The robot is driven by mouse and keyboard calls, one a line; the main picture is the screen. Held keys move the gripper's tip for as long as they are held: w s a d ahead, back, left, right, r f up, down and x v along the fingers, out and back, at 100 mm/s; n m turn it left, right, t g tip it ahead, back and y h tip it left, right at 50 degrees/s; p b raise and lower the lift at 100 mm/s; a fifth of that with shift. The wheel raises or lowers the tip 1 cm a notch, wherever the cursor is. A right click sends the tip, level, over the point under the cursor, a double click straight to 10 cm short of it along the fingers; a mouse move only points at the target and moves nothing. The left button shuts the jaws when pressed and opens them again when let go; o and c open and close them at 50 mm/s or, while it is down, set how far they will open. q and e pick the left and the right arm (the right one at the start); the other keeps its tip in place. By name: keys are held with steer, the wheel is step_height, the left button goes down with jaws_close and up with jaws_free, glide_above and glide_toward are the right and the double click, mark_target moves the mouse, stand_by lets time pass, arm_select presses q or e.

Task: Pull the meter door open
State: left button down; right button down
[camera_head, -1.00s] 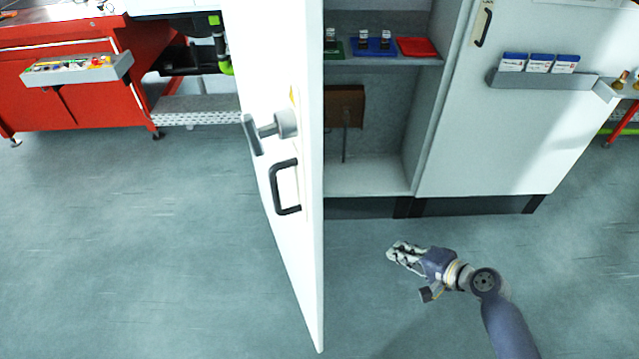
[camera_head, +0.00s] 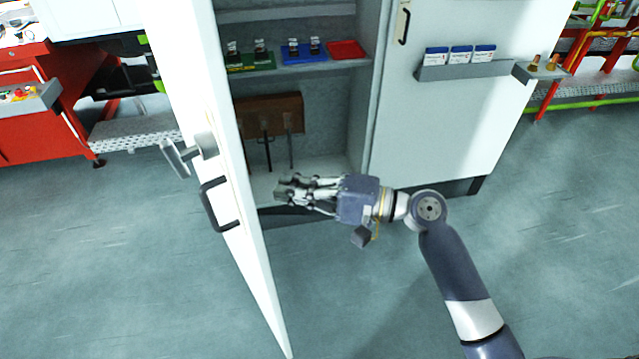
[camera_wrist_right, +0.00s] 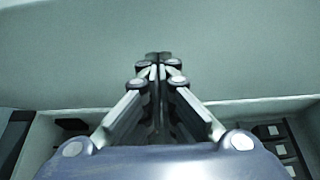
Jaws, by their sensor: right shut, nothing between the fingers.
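The white meter door (camera_head: 262,290) stands swung open, seen nearly edge-on at the left of the cabinet in the head view. It has a grey lever handle (camera_head: 188,152) and a black pull handle (camera_head: 218,204) on its outer face. My right gripper (camera_head: 280,190) is shut and empty. It appears in front of the cabinet opening, on the inner side of the door, pointing left towards it. In the right wrist view the closed fingers (camera_wrist_right: 156,62) face a plain pale surface; whether they touch it I cannot tell. My left gripper is not in view.
The open cabinet holds a shelf with green, blue and red trays (camera_head: 346,50) and a brown board (camera_head: 270,115) below. The closed right door (camera_head: 440,130) carries a grey rack (camera_head: 465,69). A red workbench (camera_head: 40,135) stands at left. Floor in front is clear.

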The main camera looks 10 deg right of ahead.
steer(key=a+p, duration=0.1)
steer(key=a, duration=0.1)
steer(key=s+a, duration=0.1)
steer(key=a, duration=0.1)
steer(key=shift+a+p, duration=0.2)
steer(key=shift+p, duration=0.2)
steer(key=shift+f, duration=0.1)
